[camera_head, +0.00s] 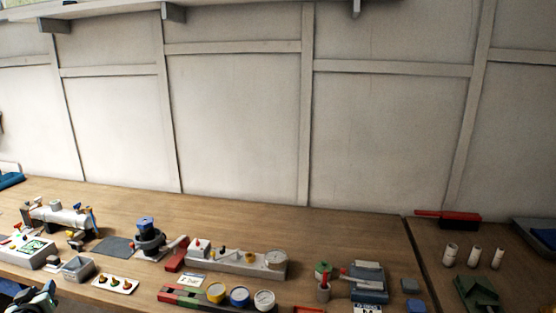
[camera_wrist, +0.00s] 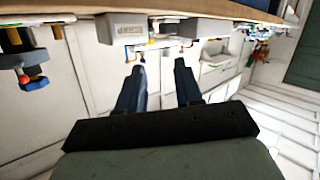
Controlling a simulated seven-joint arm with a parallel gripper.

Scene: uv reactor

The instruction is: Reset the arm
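My gripper (camera_wrist: 159,70) shows in the wrist view with its two dark fingers apart and nothing between them. That view looks upside down, with the bench along its top edge. A grey box with a label (camera_wrist: 123,29) hangs at the top of that view, beyond the fingertips; the fingers look apart from it. In the head view, a dark jointed part at the bottom left corner looks like part of my arm, mostly cut off by the frame edge.
The wooden bench (camera_head: 330,222) carries a white cylindrical reactor (camera_head: 62,215), a small grey bin (camera_head: 78,268), a dark round device (camera_head: 148,238), a gauge panel (camera_head: 236,260) and round dials (camera_head: 240,296). White cylinders (camera_head: 474,255) stand right. The bench's back strip is mostly clear.

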